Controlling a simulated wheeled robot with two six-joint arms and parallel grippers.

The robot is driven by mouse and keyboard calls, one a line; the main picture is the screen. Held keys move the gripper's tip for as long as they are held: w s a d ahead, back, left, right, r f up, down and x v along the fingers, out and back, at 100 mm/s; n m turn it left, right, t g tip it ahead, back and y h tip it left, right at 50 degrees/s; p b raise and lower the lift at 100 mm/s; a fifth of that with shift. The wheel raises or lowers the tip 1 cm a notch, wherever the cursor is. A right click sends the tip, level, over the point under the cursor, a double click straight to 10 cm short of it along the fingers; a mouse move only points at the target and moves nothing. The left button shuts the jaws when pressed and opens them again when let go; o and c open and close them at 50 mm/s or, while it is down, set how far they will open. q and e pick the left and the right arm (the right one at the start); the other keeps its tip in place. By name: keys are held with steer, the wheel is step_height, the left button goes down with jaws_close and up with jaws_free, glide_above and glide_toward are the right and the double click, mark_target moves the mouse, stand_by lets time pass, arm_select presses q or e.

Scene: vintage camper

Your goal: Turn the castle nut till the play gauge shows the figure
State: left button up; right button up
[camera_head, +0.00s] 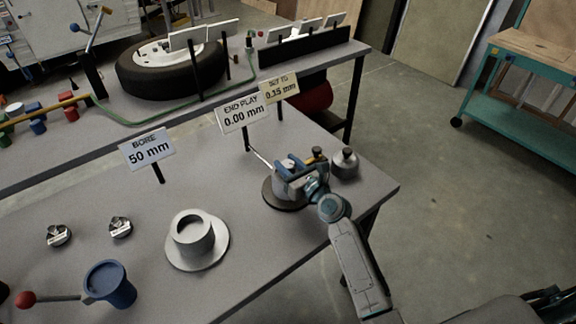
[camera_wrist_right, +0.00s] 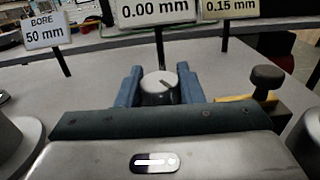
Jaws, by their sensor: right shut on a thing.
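The grey castle nut (camera_wrist_right: 160,88) sits between the two blue fingers of my right gripper (camera_wrist_right: 158,92), which is shut on it. In the head view, my right gripper (camera_head: 290,167) reaches over a round dark base (camera_head: 284,203) on the near bench, and hides most of the nut. The play gauge sign (camera_head: 243,113) behind it reads END PLAY 0.00 mm. A cream sign (camera_head: 279,88) beside it reads SET TO 0.15 mm. My left gripper is not in view.
A grey lidded pot (camera_head: 344,163) stands close right of my gripper. A flanged grey hub (camera_head: 196,240), two small metal parts (camera_head: 120,227), a blue cup (camera_head: 110,284) and a BORE 50 mm sign (camera_head: 147,150) are to the left. A tyre (camera_head: 170,72) lies on the back bench.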

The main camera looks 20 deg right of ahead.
steer(key=n+y+b, duration=0.1)
steer(key=n+g+y+b, duration=0.1)
steer(key=y+b, duration=0.1)
steer(key=shift+d+f+n+g+y, duration=0.1)
steer(key=shift+f+n+g+y, duration=0.15)
steer(key=shift+n+g+y, duration=0.15)
steer(key=n+g+y+b, duration=0.2)
steer(key=y, duration=0.1)
steer(key=shift+r, duration=0.1)
steer(key=shift+n+g+y, duration=0.4)
steer(key=shift+n+g, duration=0.1)
steer(key=shift+g, duration=0.1)
steer(key=shift+r+n+g+y+b, duration=0.1)
steer(key=shift+n+g+y+b, duration=0.35)
steer(key=shift+n+g+y, duration=0.2)
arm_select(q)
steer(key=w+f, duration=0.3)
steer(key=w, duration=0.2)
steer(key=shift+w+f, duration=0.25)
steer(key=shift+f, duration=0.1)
arm_select(e)
steer(key=shift+n+g+y, duration=0.55)
steer(key=shift+n+g, duration=0.1)
steer(key=shift+g, duration=0.3)
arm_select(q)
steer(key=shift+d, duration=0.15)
arm_select(e)
steer(key=o, duration=0.9)
steer(key=shift+o, duration=0.2)
